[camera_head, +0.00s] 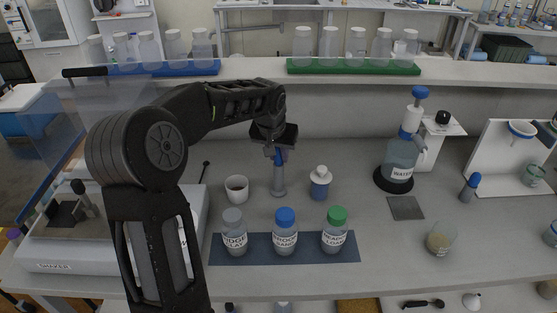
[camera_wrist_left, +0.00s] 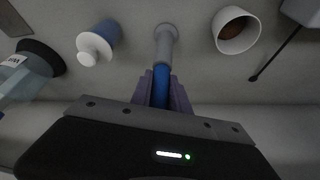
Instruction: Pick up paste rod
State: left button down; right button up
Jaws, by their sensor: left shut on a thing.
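The paste rod has a blue upper part (camera_head: 280,157) and stands upright near the middle of the bench. Below the blue is a grey cylinder (camera_head: 278,178) with a wider foot; I cannot tell whether this is the rod's own body or a holder around it. My left gripper (camera_head: 279,150) is above it, pointing down, with its fingers shut on the blue part. In the left wrist view the blue part (camera_wrist_left: 161,82) sits between the two fingers, and the grey cylinder (camera_wrist_left: 165,45) extends beyond them. My right gripper is not in view.
A cup of brown stuff (camera_head: 237,189) stands left of the rod, and a blue bottle with a white top (camera_head: 320,184) right of it. Several labelled bottles stand in front on a dark blue mat (camera_head: 300,255). A shelf (camera_head: 250,73) with bottle racks runs behind.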

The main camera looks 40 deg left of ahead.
pick_arm(q)
jog(key=shift+r, duration=0.1)
notch_tip(320, 180, up, 18)
dwell(0.8)
dwell(0.6)
